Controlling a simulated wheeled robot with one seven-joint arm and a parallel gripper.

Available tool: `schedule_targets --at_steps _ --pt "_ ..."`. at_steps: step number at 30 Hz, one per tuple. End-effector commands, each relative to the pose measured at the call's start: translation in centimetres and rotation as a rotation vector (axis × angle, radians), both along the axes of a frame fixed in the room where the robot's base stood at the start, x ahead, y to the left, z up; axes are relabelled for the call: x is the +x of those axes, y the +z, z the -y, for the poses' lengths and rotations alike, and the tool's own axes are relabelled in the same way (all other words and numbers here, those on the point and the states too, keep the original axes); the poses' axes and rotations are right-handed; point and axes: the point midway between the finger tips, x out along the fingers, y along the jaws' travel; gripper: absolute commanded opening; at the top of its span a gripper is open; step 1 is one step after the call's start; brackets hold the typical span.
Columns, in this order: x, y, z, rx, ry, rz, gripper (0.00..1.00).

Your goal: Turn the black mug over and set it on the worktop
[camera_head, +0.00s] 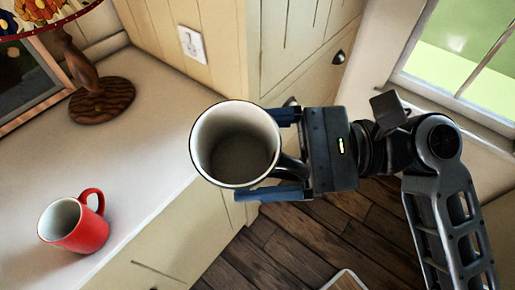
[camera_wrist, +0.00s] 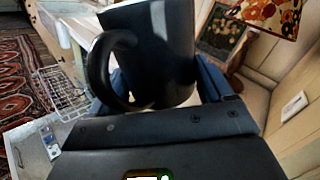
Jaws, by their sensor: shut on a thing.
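The black mug (camera_head: 283,165) is in my gripper (camera_head: 266,153), with the jaws shut on it, one finger on each side. Its pale rim and grey inside face the head camera, so its mouth is roughly upward; exact tilt is unclear. Its handle points toward my gripper's palm. In the wrist view the mug's dark side (camera_wrist: 165,45) and handle fill the middle, between the blue fingers of my gripper (camera_wrist: 160,85). In the head view it appears in front of the edge of the pale worktop (camera_head: 150,165). Its underside is hidden.
A red mug (camera_head: 82,232) stands upright at the worktop's near left. The worktop between the lamp and red mug is clear. A wall switch (camera_head: 191,44) is behind.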

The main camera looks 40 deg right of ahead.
Motion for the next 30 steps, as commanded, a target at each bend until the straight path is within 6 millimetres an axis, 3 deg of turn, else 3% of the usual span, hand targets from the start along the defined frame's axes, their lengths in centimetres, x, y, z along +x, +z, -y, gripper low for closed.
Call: schedule_targets --at_steps 7,30 --pt "0.00 0.05 0.00 0.119 0.000 -0.199 0.32" --pt "-0.01 0.05 -0.01 0.201 0.001 -0.338 0.32"
